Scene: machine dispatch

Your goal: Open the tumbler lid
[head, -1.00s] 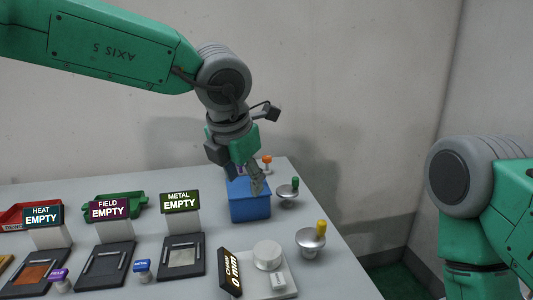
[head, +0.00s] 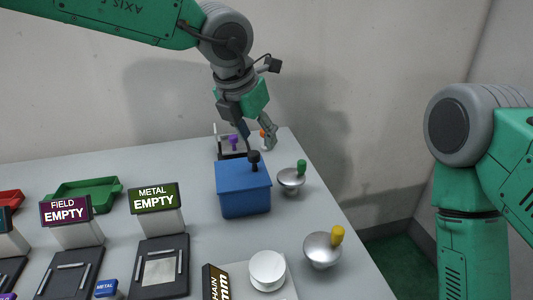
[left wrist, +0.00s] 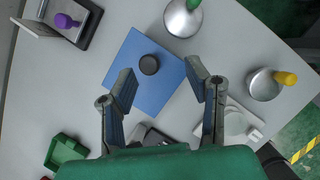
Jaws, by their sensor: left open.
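The tumbler is a blue box (head: 245,197) with a blue lid (head: 232,172) on top and a black knob (head: 254,157) standing on the lid. The lid sits on the box. My left gripper (head: 259,140) is open and empty, its fingers above and close to the knob. In the left wrist view the round knob (left wrist: 149,64) lies between the open fingertips of the left gripper (left wrist: 162,77), nearer the left finger, with the blue lid (left wrist: 128,58) below. Contact is not visible. My right gripper is out of view.
Metal domes with green (head: 301,167) and yellow (head: 337,235) handles stand right of the box. A white round part (head: 267,270) is in front. A small stand with a purple knob (head: 233,143) is behind. Signed stations (head: 160,265) and a green tray (head: 85,195) lie left.

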